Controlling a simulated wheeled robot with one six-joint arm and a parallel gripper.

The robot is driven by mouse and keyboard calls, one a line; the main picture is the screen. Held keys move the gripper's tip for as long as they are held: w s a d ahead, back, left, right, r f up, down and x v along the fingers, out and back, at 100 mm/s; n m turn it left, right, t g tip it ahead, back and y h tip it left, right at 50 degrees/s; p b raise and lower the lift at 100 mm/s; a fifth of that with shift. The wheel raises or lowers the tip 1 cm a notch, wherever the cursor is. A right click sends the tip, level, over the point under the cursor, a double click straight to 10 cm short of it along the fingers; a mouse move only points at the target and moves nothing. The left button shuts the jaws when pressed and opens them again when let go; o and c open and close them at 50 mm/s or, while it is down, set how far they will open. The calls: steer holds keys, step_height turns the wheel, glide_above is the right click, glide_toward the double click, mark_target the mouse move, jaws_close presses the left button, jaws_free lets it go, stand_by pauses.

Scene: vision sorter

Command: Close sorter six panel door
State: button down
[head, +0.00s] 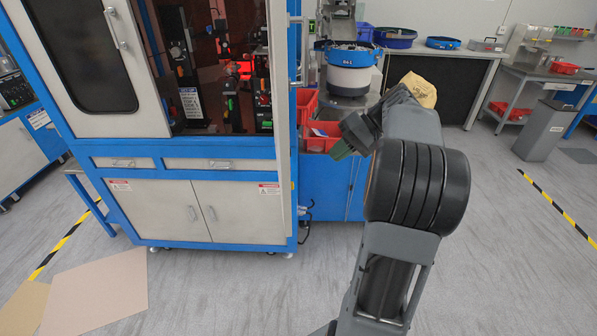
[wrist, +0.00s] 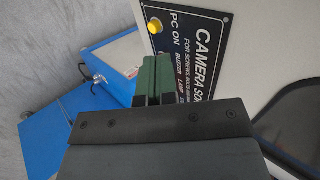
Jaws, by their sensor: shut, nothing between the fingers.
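The sorter (head: 200,150) is a blue and white cabinet on the left of the head view. A tall door panel (head: 282,110) stands swung open at the right of its opening, seen nearly edge-on, with a handle (head: 298,50) on it. Dark inner parts show through the opening. My gripper (head: 342,151) is to the right of this panel, its green fingers together and empty. In the wrist view the green fingers (wrist: 155,80) are in front of a pale panel (wrist: 275,60) with a black "CAMERA SO..." sign (wrist: 200,50). Whether they touch it cannot be told.
A windowed door (head: 90,60) covers the sorter's left side. Red bins (head: 322,138) and a white and blue bowl feeder (head: 348,72) stand behind my gripper. A bench is at the back right. Grey floor (head: 500,250) is clear at right.

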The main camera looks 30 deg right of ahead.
steer(key=w+a+f+p, duration=0.1)
steer(key=w+a+f, duration=0.2)
steer(key=a, duration=0.6)
steer(key=shift+w+a+f, duration=0.2)
steer(key=shift+f, duration=1.05)
